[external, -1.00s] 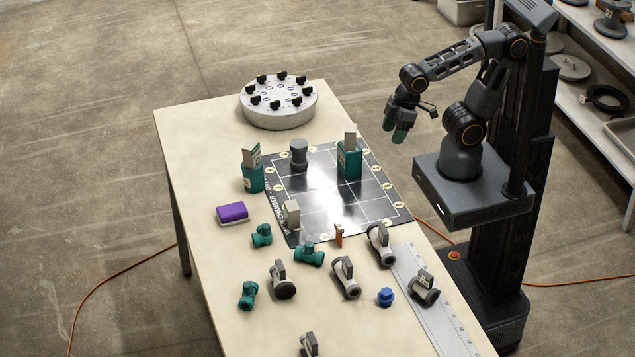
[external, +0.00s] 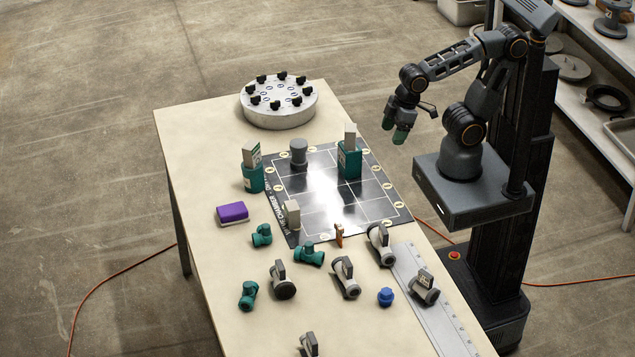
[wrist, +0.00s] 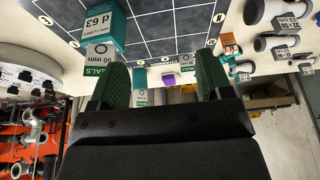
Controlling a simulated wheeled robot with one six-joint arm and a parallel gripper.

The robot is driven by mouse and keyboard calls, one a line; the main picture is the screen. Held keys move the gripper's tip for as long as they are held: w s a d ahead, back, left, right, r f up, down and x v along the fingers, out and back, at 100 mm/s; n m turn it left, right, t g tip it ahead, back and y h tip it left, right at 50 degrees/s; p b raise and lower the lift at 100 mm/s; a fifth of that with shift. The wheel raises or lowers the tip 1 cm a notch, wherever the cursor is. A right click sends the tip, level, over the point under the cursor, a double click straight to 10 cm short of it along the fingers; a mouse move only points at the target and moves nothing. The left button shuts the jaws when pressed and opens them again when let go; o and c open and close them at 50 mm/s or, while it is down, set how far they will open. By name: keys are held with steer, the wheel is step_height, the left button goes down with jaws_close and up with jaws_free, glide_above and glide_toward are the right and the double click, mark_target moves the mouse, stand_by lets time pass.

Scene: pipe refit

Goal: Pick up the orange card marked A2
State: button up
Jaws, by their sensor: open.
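The orange card (external: 339,235) stands upright near the front edge of the black grid mat, among the pipe fittings. Its marking is too small to read in the external view. An orange piece, apparently this card, shows at the upper right of the wrist view (wrist: 229,42). My gripper (external: 393,130) hangs in the air near the table's right edge, well apart from the card. Its two green fingers also show spread and empty in the wrist view (wrist: 162,82).
The black grid mat (external: 322,222) holds a green card box (external: 349,163), a grey cylinder (external: 299,155) and a pale block (external: 292,213). Grey valves (external: 379,243), green fittings (external: 309,254) and a blue cap (external: 385,296) surround the card. A round grey fixture (external: 279,112) stands at the back.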

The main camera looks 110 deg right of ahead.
mark_target(342, 226)
steer(key=shift+a+f, duration=0.1)
